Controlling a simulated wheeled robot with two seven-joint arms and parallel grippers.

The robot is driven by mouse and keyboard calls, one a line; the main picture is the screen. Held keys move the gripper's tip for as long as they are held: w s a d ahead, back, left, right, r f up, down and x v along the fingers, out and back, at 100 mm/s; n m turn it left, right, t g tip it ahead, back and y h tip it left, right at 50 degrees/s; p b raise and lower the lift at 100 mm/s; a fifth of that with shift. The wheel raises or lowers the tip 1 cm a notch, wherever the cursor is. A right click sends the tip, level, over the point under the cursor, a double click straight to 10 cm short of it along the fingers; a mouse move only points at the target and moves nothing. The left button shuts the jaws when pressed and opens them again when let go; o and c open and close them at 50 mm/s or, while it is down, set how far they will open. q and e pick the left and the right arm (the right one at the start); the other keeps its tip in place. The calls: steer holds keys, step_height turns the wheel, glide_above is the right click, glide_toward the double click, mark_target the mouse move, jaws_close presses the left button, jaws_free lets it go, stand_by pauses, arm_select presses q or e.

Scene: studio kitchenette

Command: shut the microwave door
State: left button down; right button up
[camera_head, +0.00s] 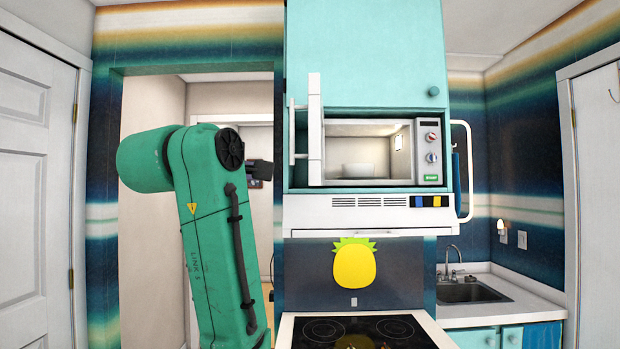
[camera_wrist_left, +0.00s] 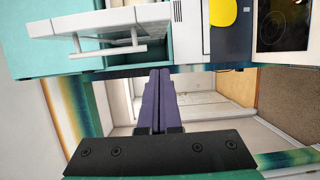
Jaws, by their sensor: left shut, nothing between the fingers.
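The microwave (camera_head: 428,150) sits in a turquoise cabinet niche above the stove. Its door (camera_head: 314,140) stands open, swung out toward me at the left side, seen nearly edge-on, with the handle (camera_head: 297,131) on its left face. A pale bowl-like item (camera_head: 357,170) is inside. In the left wrist view, the white door (camera_wrist_left: 95,22) and its bar handle (camera_wrist_left: 108,50) are at the upper left. My left gripper (camera_wrist_left: 159,76) is shut and empty, apart from the handle. My right gripper is not in view.
A turquoise cupboard (camera_head: 365,50) is above the microwave and a vent panel (camera_head: 368,212) below it. The stove (camera_head: 362,330) is beneath. A white rail (camera_head: 465,170) and sink (camera_head: 470,292) are at the right. An open doorway lies behind my left arm.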

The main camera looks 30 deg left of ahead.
mark_target(311, 142)
arm_select(q)
steer(key=w+d+p, duration=0.2)
steer(key=w+p, duration=0.5)
steer(key=w, duration=0.2)
steer(key=shift+w+d+r, duration=0.15)
steer(key=shift+d+r, duration=0.2)
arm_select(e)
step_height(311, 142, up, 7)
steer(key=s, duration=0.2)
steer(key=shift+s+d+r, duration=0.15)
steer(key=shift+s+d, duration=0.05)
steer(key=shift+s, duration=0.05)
